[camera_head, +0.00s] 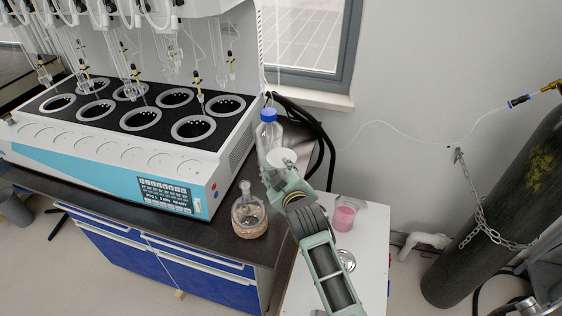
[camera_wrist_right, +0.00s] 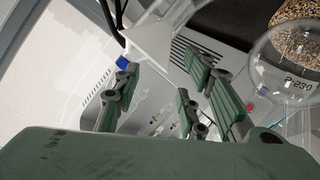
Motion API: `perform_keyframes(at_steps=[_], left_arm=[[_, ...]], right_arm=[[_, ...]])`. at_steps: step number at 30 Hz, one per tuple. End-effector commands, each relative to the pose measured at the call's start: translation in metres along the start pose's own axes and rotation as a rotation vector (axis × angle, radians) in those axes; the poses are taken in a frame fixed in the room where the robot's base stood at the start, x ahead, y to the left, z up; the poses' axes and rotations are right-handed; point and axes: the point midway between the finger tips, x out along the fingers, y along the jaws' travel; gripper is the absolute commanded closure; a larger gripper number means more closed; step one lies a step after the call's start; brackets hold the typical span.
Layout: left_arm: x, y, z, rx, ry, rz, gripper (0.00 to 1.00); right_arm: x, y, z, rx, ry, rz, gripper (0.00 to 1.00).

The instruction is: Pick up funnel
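The funnel (camera_head: 282,157) shows as a pale round shape at the end of my right arm in the head view, in front of the blue-capped bottle. In the right wrist view a whitish, partly see-through funnel shape (camera_wrist_right: 155,42) lies at the top, just beyond the fingertips. My right gripper (camera_head: 284,168) is close to it. In the right wrist view its green fingers (camera_wrist_right: 158,88) stand apart with a clear gap and nothing gripped between them. The funnel's lower part is hard to make out. My left gripper is not in view.
A clear bottle with a blue cap (camera_head: 268,129) stands behind the funnel. A round flask with granules (camera_head: 249,217) stands on the dark bench to the left. The distiller (camera_head: 175,165) fills the left. A pink beaker (camera_head: 345,214) stands on a white surface at right.

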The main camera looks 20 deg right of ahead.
Motion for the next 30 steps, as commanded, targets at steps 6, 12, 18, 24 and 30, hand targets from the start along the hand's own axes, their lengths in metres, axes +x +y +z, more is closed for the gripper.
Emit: perform_keyframes(at_steps=[6, 12, 18, 24, 30], left_arm=[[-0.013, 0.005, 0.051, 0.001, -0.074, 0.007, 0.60], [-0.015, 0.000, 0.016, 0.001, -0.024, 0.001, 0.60], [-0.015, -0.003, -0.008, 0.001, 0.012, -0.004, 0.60], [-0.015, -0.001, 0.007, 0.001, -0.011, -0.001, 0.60], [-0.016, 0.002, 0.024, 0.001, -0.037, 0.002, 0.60]], right_arm=[[0.021, 0.002, -0.002, 0.002, -0.001, -0.001, 0.61], [0.045, 0.001, 0.000, 0.002, -0.001, -0.001, 0.61], [0.053, 0.000, 0.001, 0.002, 0.000, -0.001, 0.61], [0.053, 0.000, 0.001, 0.002, 0.000, -0.001, 0.64], [0.053, 0.000, 0.001, 0.002, 0.000, -0.001, 0.81]])
